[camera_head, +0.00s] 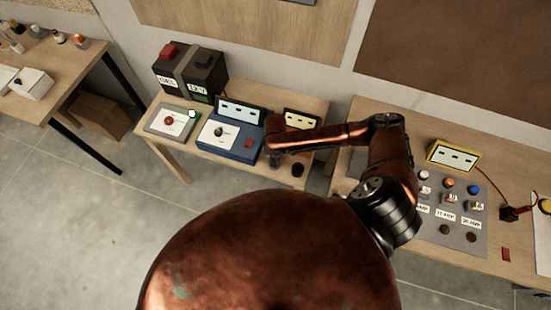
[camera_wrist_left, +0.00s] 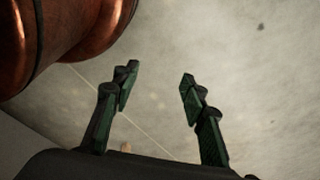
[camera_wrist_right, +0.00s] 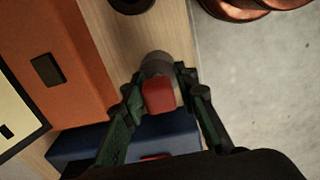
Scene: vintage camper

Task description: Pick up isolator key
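A red block-shaped piece (camera_wrist_right: 159,96), which looks like the isolator key, shows in the right wrist view with a grey round piece (camera_wrist_right: 155,63) just beyond it. My right gripper (camera_wrist_right: 161,80) has its fingers on either side of them, close to both. Whether the fingers press on the key is not clear. In the head view my right gripper (camera_head: 275,148) is over the low wooden bench, right of the blue box (camera_head: 230,139); the key is not clear there. My left gripper (camera_wrist_left: 158,85) is open and empty above the bare floor in the left wrist view.
An orange box (camera_wrist_right: 60,60) stands close left of my right gripper.

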